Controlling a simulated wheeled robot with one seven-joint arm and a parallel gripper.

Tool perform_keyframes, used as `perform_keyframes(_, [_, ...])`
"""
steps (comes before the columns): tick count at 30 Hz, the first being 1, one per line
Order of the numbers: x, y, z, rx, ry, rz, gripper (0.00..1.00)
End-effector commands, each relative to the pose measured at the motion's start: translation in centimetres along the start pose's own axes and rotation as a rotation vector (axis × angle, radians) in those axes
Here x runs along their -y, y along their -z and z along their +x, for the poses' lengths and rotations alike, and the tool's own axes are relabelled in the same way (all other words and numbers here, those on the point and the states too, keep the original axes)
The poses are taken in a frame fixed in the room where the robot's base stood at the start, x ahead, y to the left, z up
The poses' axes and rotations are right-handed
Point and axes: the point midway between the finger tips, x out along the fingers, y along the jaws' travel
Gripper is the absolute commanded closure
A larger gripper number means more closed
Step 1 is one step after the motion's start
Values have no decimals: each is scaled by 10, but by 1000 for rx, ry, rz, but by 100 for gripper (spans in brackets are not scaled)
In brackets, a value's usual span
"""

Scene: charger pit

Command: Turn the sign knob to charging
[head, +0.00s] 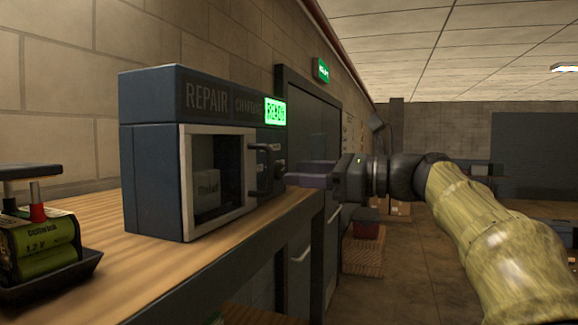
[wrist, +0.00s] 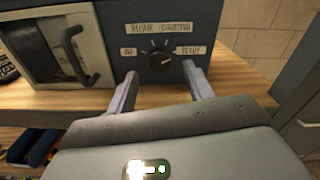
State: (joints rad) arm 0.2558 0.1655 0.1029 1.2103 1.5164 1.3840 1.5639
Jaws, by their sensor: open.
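The sign knob (wrist: 160,60) is a dark round dial on the blue front of the charger cabinet (head: 150,155). Labels surround it: a short one at left, seemingly OFF, repair and charging above, and ready at right. Its pale pointer mark seems to face right, toward ready. On the cabinet's top sign (head: 222,100), READY glows green; REPAIR and CHARGING are dark. My gripper (wrist: 164,76) is open, its two fingers spread either side of the knob's position and just short of the panel. In the head view my gripper (head: 298,180) is at the cabinet's right side.
A glass door with a dark handle (wrist: 73,55) is left of the knob; a box sits behind it. The cabinet stands on a wooden bench (head: 85,225). A tray with green batteries (head: 45,248) is at left. Open floor lies right of the bench.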

Motion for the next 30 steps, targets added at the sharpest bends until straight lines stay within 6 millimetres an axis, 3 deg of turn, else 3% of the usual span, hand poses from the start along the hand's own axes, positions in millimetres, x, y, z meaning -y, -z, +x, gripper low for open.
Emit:
perform_keyframes(6, [0, -1, 29, 0, -2, 1, 48])
perform_keyframes(16, [0, 0, 33, 0, 0, 0, 48])
perform_keyframes(17, [0, 0, 33, 0, 0, 0, 50])
perform_keyframes(24, [0, 0, 33, 0, 1, 0, 93])
perform_keyframes(30, [0, 0, 33, 0, 1, -8, 92])
